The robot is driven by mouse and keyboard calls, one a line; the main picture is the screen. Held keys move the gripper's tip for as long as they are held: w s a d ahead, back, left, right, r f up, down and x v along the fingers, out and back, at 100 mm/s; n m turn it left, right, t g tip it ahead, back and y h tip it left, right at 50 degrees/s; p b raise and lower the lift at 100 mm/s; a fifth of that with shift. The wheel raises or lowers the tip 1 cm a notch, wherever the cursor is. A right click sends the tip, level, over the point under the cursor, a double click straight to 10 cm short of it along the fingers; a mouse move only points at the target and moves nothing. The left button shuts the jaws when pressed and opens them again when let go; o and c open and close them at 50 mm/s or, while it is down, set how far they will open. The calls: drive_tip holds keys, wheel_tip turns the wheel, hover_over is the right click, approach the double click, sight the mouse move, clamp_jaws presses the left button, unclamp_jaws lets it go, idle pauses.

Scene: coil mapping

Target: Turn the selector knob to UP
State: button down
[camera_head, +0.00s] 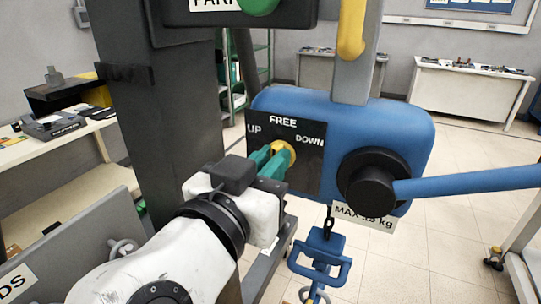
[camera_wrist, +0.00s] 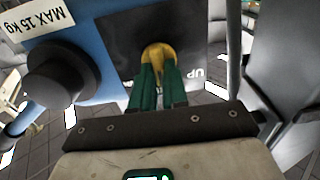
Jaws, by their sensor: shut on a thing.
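The yellow selector knob (camera_head: 285,151) sits on a black plate (camera_head: 311,165) marked UP, FREE and DOWN, on the front of a blue housing (camera_head: 395,125). My gripper (camera_head: 272,160) has green fingers shut on the knob.
A black round hub (camera_head: 371,190) with a blue lever (camera_head: 465,182) stands right of the plate. A blue hook handle (camera_head: 321,262) hangs below, near the MAX 15 kg label (camera_head: 362,216). A dark column (camera_head: 165,110) stands left. A bench (camera_head: 465,95) is at the back right.

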drive_tip(key=shift+a+n+p, duration=0.15)
drive_tip(key=shift+n+p, duration=1.05)
drive_tip(key=shift+n, duration=0.75)
drive_tip(key=shift+a+n+p, duration=0.1)
drive_tip(key=shift+n+p, duration=1.1)
drive_tip(key=shift+n, duration=0.75)
drive_tip(key=shift+f, duration=0.1)
drive_tip(key=c, duration=1.1)
unclamp_jaws()
drive_tip(key=shift+c, duration=0.2)
drive_tip(key=b+v, duration=0.2)
drive_tip(key=v, duration=0.8)
drive_tip(key=shift+s, duration=0.35)
drive_tip(key=shift+a, duration=0.15)
